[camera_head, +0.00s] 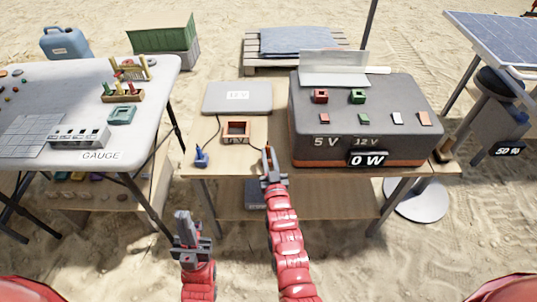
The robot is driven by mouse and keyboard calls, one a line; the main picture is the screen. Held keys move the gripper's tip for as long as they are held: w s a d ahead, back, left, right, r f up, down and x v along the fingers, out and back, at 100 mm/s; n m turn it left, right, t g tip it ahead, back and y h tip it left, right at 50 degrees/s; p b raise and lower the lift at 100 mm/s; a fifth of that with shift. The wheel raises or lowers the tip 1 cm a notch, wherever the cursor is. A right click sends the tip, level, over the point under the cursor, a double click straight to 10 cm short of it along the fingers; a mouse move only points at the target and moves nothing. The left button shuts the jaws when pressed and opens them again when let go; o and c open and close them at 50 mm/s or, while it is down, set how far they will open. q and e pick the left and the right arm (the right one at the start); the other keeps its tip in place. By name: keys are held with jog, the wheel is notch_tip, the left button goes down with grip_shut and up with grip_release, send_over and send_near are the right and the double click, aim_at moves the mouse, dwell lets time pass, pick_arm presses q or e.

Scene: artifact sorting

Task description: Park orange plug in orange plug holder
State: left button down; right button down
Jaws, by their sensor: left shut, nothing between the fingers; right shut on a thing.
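The orange plug (267,151) shows as a small orange piece at the tips of my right gripper (268,160), which is shut on it near the table's front edge. A dark cable runs up from it. The orange plug holder (236,140), a square orange-brown frame with an open middle, sits on the wooden table to the left of the plug, a little apart from it. Most of the plug is hidden by the fingers. My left gripper (183,217) is shut and empty, low in front of the tables.
A blue plug (201,159) with a cable stands left of the holder. The large dark power box (337,141) stands to the right. Bare wood shows around the holder.

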jog(key=shift+f, duration=0.45)
jog(key=c, duration=0.8)
grip_release()
jog(key=shift+o, duration=0.2)
jog(key=s+d, duration=0.1)
jog(key=s, duration=0.7)
jog(key=s+d+f, duration=0.1)
jog(key=s, duration=0.8)
jog(key=shift+d+f, duration=0.25)
jog(key=shift+d, duration=0.05)
jog(key=shift+s+r, duration=0.1)
